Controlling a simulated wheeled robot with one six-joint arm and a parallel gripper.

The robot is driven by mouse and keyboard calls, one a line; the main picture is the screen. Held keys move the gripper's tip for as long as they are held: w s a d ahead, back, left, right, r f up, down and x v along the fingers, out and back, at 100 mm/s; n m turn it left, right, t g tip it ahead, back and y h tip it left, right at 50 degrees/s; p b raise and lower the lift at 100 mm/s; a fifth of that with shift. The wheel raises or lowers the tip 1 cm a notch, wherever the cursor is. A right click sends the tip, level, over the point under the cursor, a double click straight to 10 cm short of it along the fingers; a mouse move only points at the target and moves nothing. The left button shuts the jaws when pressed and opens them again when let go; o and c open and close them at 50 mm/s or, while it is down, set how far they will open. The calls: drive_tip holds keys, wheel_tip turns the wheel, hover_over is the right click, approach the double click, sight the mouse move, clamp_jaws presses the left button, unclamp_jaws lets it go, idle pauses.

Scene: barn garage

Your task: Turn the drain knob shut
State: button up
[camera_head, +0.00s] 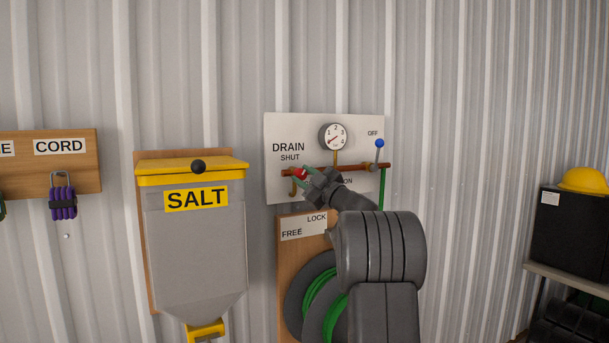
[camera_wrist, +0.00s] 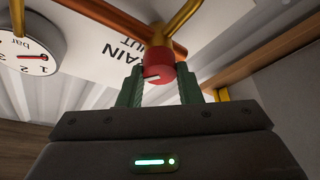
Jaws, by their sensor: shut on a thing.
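The drain knob (camera_head: 301,173) is small and red, on the copper pipe of a white panel (camera_head: 355,130) marked DRAIN and SHUT. It also shows in the wrist view (camera_wrist: 158,72), with a white mark on its face, below a brass fitting. My gripper (camera_head: 305,178) reaches up to it from the lower right. Its green fingers, clear in the wrist view (camera_wrist: 160,88), stand on both sides of the knob and are shut on it. My arm hides part of the panel's lower edge.
A yellow-lidded SALT bin (camera_head: 196,240) hangs to the left. A green hose reel (camera_head: 313,300) is below. A shelf with a yellow helmet (camera_head: 584,180) stands at right.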

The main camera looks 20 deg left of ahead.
drive_tip(key=n+g+p, duration=0.1)
drive_tip(key=n, duration=0.2)
drive_tip(key=n+g+p, duration=0.1)
drive_tip(key=n, duration=0.2)
drive_tip(key=shift+w+r+g+h, duration=0.1)
drive_tip(key=shift+r+g+h, duration=0.05)
drive_tip(key=shift+g+h, duration=0.2)
drive_tip(key=shift+n+g+p, duration=0.25)
drive_tip(key=shift+n+p, duration=0.2)
drive_tip(key=shift+n, duration=0.35)
drive_tip(key=shift+h, duration=0.25)
drive_tip(key=o, duration=1)
drive_tip(key=shift+c, duration=0.2)
drive_tip(key=b+v, duration=0.4)
drive_tip(key=v, duration=1)
drive_tip(key=shift+a, duration=0.1)
